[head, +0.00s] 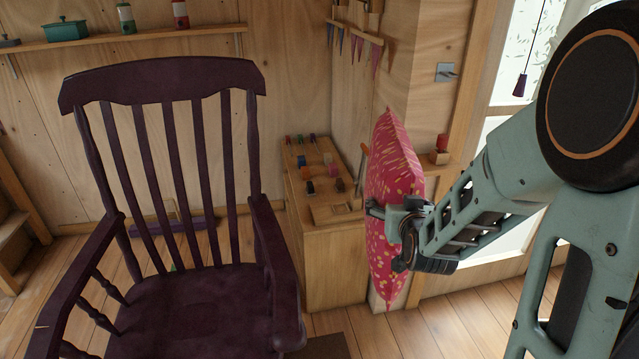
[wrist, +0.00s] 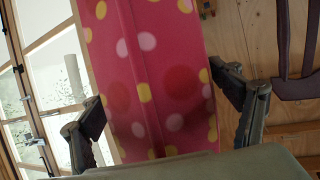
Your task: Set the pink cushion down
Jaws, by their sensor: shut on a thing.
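The pink cushion (head: 391,180) has yellow and pale spots and hangs upright in the air in the head view, seen nearly edge-on. My gripper (head: 385,211) is shut on it near its middle. In the wrist view the cushion (wrist: 150,80) fills the middle, between the two fingers of my gripper (wrist: 160,113). Part of the cushion is hidden behind my gripper in the head view.
A dark purple rocking chair (head: 190,309) with a bare seat stands at the left. A wooden cabinet (head: 335,262) with small coloured items on top stands behind the cushion. A shelf (head: 150,37) runs along the back wall. Some plank floor (head: 450,318) is clear below the cushion.

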